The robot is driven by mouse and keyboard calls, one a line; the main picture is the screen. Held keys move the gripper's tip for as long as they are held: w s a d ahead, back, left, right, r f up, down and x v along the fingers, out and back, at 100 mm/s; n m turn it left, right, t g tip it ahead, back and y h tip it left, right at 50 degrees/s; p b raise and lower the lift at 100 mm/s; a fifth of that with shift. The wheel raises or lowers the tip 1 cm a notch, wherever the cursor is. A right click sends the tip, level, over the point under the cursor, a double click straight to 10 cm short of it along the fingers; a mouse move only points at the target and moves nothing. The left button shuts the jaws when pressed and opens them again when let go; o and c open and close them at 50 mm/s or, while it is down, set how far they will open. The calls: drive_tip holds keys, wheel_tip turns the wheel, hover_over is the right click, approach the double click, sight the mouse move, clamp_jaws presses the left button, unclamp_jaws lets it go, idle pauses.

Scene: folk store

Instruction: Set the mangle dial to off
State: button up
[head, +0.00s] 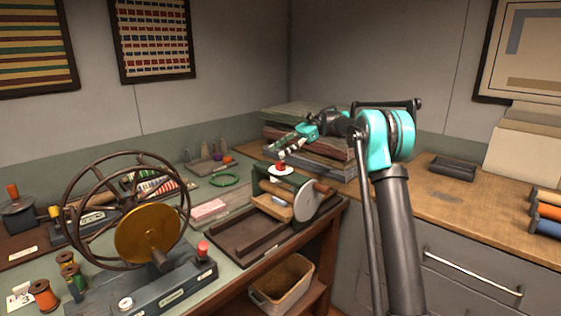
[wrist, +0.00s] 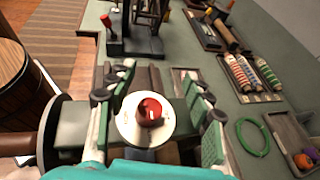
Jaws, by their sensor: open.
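The mangle (head: 265,187) stands on the workbench in the middle of the head view, with a green frame, wooden rollers and a pale round side wheel. On its top is the dial, a white disc with a red knob (head: 281,168). In the wrist view the dial (wrist: 151,112) faces me, and its markings are too small to read. My gripper (head: 284,150) is just above the dial in the head view. In the wrist view its green-padded fingers (wrist: 160,88) are open, one on each side of the dial, and no contact with the knob shows.
A spoked winding wheel with a brass disc (head: 148,233) stands at the left. Stacked cloth (head: 325,150) lies behind my gripper. A green ring (head: 224,180) and a tray of colored spools (wrist: 250,76) lie nearby. A bin (head: 284,288) sits below the bench.

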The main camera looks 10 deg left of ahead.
drive_tip(key=shift+r, duration=2.1)
drive_tip(key=m+t, duration=0.1)
drive_tip(key=s+m+t, duration=0.1)
drive_tip(key=a+m+t, duration=0.1)
drive_tip(key=shift+s+r+y, duration=0.2)
drive_tip(key=shift+r+y, duration=0.05)
drive_tip(key=shift+y, duration=0.15)
drive_tip(key=s+m+t, duration=0.1)
drive_tip(key=m+t, duration=0.2)
drive_tip(key=m+t+h, duration=0.3)
drive_tip(key=m+t, duration=0.8)
drive_tip(key=t, duration=0.1)
approach(282, 163)
drive_tip(key=x, duration=1.1)
drive_tip(key=shift+w, duration=0.1)
drive_tip(key=shift+c, duration=0.4)
